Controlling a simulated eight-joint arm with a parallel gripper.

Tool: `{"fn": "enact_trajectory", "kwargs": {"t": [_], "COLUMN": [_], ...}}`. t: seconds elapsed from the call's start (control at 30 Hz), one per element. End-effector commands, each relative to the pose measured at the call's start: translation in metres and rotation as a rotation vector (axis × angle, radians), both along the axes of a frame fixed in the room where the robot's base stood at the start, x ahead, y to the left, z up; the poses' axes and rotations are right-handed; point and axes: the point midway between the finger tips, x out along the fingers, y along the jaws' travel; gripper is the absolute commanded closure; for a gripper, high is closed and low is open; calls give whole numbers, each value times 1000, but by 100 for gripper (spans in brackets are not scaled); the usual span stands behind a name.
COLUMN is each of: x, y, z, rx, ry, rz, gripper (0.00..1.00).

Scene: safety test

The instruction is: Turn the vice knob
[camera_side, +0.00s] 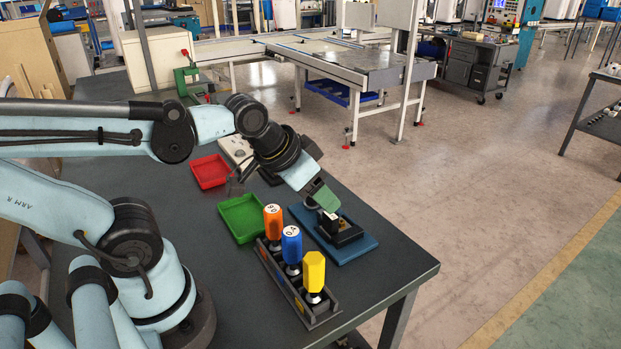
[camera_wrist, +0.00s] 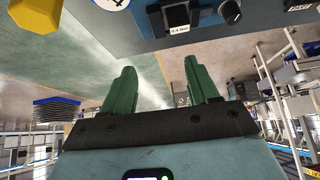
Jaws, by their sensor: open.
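The vice, a small black block (camera_side: 347,235) with a yellowish detail, sits on a blue base plate (camera_side: 354,253) near the right edge of the table. In the wrist view a black block (camera_wrist: 173,18) with a "0.4 Nm" label shows at the top, with a dark round knob (camera_wrist: 230,11) to its right. My gripper (camera_side: 326,200) tilts down from the upper left over the vice, its green fingers overlapping the vice in the side view. In the wrist view the two green fingers stand apart with nothing between them (camera_wrist: 161,80). Contact with the knob is not visible.
A black rack (camera_side: 318,313) in front of the vice holds tools with orange (camera_side: 273,222), blue (camera_side: 291,245) and yellow (camera_side: 314,272) handles. A green tray (camera_side: 221,210) and a red tray (camera_side: 195,164) lie left. The table's right corner is bare.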

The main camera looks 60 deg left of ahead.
Motion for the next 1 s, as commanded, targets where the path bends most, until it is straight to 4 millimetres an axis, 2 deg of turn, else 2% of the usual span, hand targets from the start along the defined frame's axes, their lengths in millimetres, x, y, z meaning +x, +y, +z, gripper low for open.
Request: {"fn": "enact_trajectory", "kwargs": {"t": [0.17,0.43,0.7,0.83,1.0], "x": [16,48,72,77,79], "y": [19,66,115,130,137], "z": [11,18,8,2,-3], "rx": [105,252,286,280,273], "ry": [103,332,506,544,562], "rz": [-114,-417,-740,-844,-901], "gripper": [44,44,44,44,44]}}
